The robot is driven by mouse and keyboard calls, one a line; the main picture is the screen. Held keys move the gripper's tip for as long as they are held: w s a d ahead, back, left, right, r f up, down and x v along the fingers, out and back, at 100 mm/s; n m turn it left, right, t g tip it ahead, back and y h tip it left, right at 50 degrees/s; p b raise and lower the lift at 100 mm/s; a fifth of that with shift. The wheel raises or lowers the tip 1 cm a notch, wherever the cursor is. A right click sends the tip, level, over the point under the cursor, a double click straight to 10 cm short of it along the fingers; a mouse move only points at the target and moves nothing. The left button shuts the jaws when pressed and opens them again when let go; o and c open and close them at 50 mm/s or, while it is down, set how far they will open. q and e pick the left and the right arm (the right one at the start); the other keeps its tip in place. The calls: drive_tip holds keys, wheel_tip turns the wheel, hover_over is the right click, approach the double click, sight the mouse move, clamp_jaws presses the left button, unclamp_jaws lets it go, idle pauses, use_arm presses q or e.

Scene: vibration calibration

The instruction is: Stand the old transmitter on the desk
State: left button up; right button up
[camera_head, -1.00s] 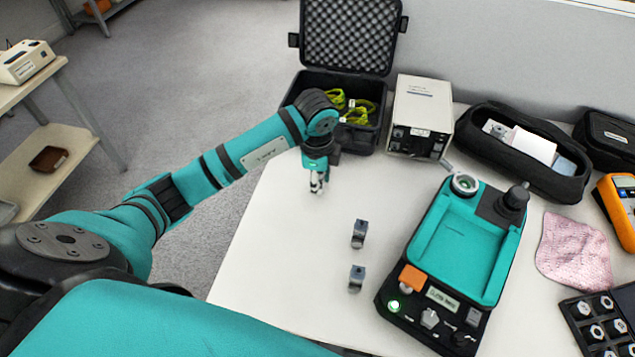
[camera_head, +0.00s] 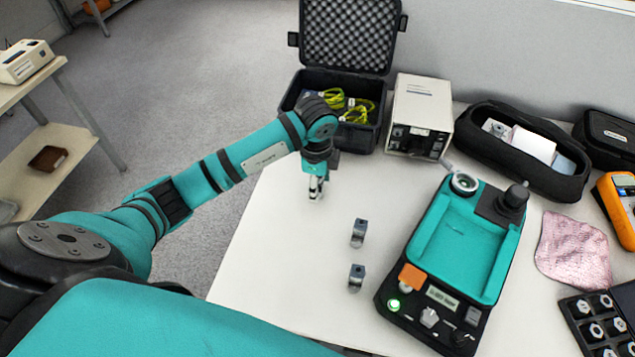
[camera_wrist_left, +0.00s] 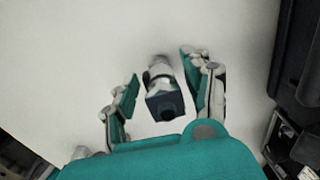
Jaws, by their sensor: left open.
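A small device with a dark square block and a pale metal section, which appears to be the old transmitter (camera_wrist_left: 166,104), is on the white desk (camera_head: 275,250) between my left gripper's fingers in the left wrist view. My left gripper (camera_head: 316,190) is open around it, low over the desk's left part. In the left wrist view a gap shows between the device and each finger of my left gripper (camera_wrist_left: 163,92). In the head view the gripper mostly hides the device. I cannot tell whether its base rests flat. My right gripper is not in view.
Two small grey blocks (camera_head: 358,233) (camera_head: 356,278) stand right of the gripper. Beyond them is a teal-and-black calibrator (camera_head: 465,240) with a green light. An open black case (camera_head: 340,90) and a white box (camera_head: 421,112) stand behind. The desk's front left is clear.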

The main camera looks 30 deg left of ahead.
use_arm(q)
drive_tip(key=r, duration=1.1)
drive_tip(key=shift+s+d, duration=0.1)
drive_tip(key=shift+s, duration=0.2)
drive_tip(key=shift+s+r, duration=0.1)
drive_tip(key=shift+r, duration=0.45)
